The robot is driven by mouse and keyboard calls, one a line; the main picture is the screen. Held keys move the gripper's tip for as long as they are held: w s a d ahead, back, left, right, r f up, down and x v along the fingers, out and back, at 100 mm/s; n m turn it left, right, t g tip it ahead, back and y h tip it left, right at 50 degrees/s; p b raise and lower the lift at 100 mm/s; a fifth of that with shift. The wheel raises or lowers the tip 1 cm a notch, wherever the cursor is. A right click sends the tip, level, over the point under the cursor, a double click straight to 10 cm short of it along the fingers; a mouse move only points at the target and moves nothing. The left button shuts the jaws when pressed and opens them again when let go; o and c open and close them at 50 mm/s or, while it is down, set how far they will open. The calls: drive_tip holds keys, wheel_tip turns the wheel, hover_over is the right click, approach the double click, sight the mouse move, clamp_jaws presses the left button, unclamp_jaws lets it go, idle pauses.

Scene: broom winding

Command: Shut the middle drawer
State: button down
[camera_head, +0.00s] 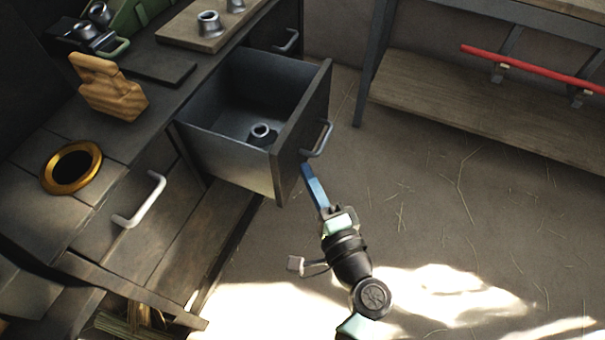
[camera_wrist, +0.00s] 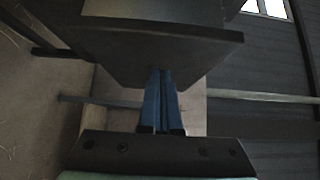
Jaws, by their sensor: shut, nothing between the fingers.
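The middle drawer (camera_head: 222,144) is pulled out from the dark workbench, with a small grey metal fitting (camera_head: 262,133) inside. Its front panel (camera_head: 305,125) faces right and carries a grey bar handle (camera_head: 319,140). My gripper (camera_head: 308,170) is shut and empty, its blue fingers pointing at the lower near part of the front panel, below the handle. In the wrist view, the shut blue fingers (camera_wrist: 160,85) reach up to the dark drawer front (camera_wrist: 145,50). I cannot tell whether the tips touch it.
Another closed drawer with a handle (camera_head: 288,42) lies beyond, and one with a pale handle (camera_head: 142,202) nearer. A wooden block (camera_head: 108,88) and a gold ring (camera_head: 92,153) sit on the bench top. Open floor (camera_head: 450,200) lies right, before a rack with a red bar (camera_head: 535,68).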

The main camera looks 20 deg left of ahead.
drive_tip(key=shift+a, duration=0.7)
